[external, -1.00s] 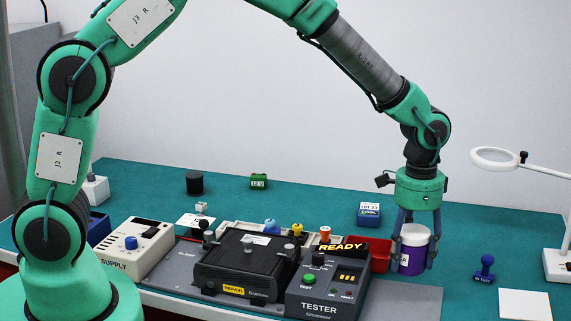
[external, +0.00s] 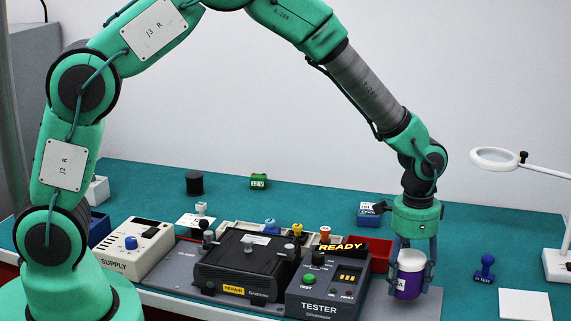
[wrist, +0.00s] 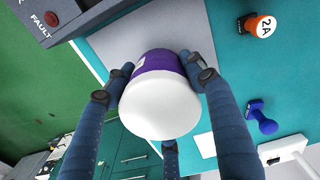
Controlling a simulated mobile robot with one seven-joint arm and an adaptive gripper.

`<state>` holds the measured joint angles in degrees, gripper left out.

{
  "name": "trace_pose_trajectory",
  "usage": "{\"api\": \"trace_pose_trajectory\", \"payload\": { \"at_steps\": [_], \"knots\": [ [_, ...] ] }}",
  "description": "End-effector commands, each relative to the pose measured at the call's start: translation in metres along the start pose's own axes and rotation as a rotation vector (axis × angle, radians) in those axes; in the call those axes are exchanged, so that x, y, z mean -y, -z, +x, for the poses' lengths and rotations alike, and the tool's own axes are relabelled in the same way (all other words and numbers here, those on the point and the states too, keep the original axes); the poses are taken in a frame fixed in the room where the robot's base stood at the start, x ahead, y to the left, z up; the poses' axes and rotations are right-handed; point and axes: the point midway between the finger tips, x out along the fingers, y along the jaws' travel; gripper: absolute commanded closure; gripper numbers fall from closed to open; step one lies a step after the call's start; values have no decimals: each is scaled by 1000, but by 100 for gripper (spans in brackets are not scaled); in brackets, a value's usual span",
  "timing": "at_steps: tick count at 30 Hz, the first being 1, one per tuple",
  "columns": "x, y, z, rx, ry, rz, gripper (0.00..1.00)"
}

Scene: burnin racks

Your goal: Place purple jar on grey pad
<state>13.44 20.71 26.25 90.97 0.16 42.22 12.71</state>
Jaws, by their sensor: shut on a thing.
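The purple jar (external: 409,285) has a white lid and is upright between my gripper's fingers. It also shows in the wrist view, lid towards the camera (wrist: 160,105). My gripper (external: 411,277) is shut on the jar, with fingers on both sides of it. The pad also shows in the wrist view (wrist: 125,38). I cannot tell whether the jar's base touches the pad.
The tester (external: 325,290) with its READY sign stands left of the pad. A red bin (external: 380,255) is behind it. A blue stamp (external: 484,268), a white card (external: 525,304) and a magnifier lamp (external: 495,158) are to the right. A blue block (external: 369,214) stands farther back.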

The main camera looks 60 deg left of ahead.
Motion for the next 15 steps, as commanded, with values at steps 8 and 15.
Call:
{"api": "trace_pose_trajectory", "payload": {
  "at_steps": [8, 15],
  "knots": [
    [0, 0, 1, 0, 0, 0, 77],
    [0, 0, 25, 1, 0, 0, 77]
  ]
}}
